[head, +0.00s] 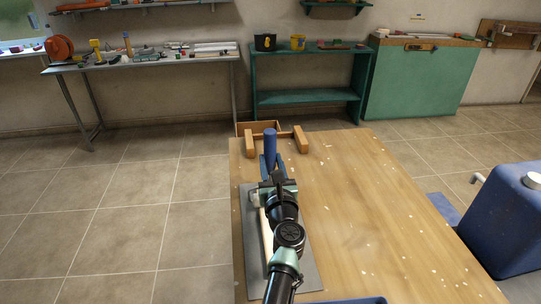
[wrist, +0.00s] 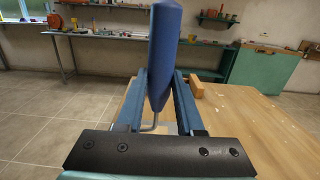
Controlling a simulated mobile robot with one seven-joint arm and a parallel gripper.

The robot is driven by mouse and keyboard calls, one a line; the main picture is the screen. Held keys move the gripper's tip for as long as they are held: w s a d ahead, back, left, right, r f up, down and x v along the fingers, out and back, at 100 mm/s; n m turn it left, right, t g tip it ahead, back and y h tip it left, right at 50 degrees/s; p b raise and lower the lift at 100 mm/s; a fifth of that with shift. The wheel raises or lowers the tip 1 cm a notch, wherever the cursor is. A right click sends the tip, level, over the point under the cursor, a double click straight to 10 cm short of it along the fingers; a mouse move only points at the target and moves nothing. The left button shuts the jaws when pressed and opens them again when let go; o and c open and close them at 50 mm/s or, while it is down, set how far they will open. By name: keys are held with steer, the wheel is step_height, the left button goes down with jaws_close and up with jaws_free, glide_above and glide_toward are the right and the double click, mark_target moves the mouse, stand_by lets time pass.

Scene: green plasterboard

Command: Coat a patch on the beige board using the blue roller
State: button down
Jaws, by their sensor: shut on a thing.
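The blue roller's handle (head: 270,143) stands roughly upright at my gripper (head: 269,165), near the far left part of the wooden table. In the wrist view the blue handle (wrist: 165,45) rises between the two blue fingers of my gripper (wrist: 163,88), which is shut on it. A thin bent metal rod (wrist: 151,127) shows below the handle. The roller's head is hidden. A narrow pale beige strip (head: 266,238), possibly part of the beige board, shows beside my arm over a grey sheet (head: 252,245). My arm covers much of that area.
The wooden table (head: 370,210) is mostly clear on its right side. Wooden blocks (head: 301,139) stand at its far edge by a wooden box (head: 257,127). A blue container (head: 515,215) stands right of the table. A green shelf (head: 308,96) is against the wall.

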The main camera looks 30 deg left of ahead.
steer(key=r+p+v, duration=0.1)
steer(key=p+v, duration=0.6)
steer(key=v, duration=1.2)
steer(key=shift+s+d, duration=0.25)
steer(key=shift+s, duration=0.1)
stand_by(2.5)
step_height(320, 180, up, 7)
steer(key=p, duration=0.7)
steer(key=shift+s, duration=0.1)
stand_by(0.4)
